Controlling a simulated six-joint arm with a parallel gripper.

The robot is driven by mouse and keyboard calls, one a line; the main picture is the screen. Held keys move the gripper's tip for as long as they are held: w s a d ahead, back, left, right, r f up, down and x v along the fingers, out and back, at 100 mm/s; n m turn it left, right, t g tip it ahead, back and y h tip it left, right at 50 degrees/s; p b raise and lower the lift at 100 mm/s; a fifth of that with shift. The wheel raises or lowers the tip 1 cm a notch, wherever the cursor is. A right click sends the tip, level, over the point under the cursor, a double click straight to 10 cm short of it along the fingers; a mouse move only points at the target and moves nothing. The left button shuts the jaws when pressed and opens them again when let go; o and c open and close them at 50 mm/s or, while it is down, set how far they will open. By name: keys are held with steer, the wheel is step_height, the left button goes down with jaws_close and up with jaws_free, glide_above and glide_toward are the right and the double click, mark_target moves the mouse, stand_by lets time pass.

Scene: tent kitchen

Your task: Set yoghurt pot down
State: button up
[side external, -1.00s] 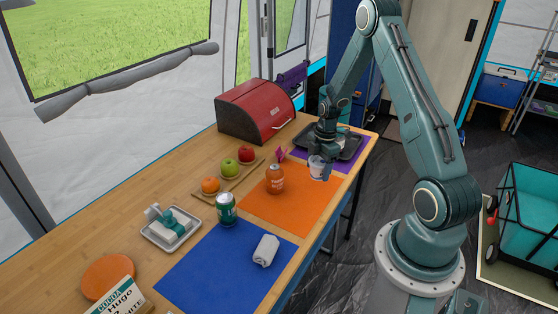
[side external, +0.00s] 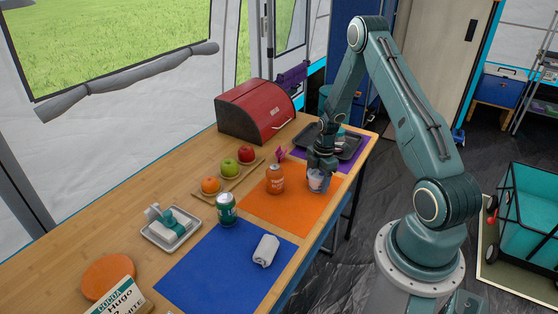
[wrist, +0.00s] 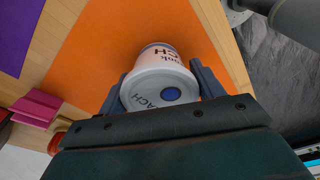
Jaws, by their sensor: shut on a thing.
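The white yoghurt pot (side external: 317,183) is between the fingers of my gripper (side external: 320,178), over the right part of the orange mat (side external: 290,214). In the wrist view, the pot (wrist: 160,75) shows its lid with a blue spot and dark lettering. The two dark fingers of my gripper (wrist: 160,90) press on its sides. The orange mat (wrist: 110,45) lies beneath it. I cannot tell whether the pot's base touches the mat.
A dark tray (side external: 345,147) lies behind on a purple mat (side external: 358,158). The table edge is close on the right.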

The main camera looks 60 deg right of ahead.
steer(key=o, duration=1)
steer(key=shift+f, duration=0.1)
steer(key=shift+o, duration=0.2)
steer(key=shift+s+d+r, duration=0.1)
steer(key=shift+d+r, duration=0.1)
steer(key=shift+r, duration=1.85)
steer(key=shift+s+d+r, duration=0.1)
steer(key=shift+d+r, duration=0.15)
steer(key=shift+r, duration=1.75)
steer(key=shift+s+d+r, duration=0.1)
steer(key=shift+d+r, duration=0.1)
steer(key=shift+r, duration=1.85)
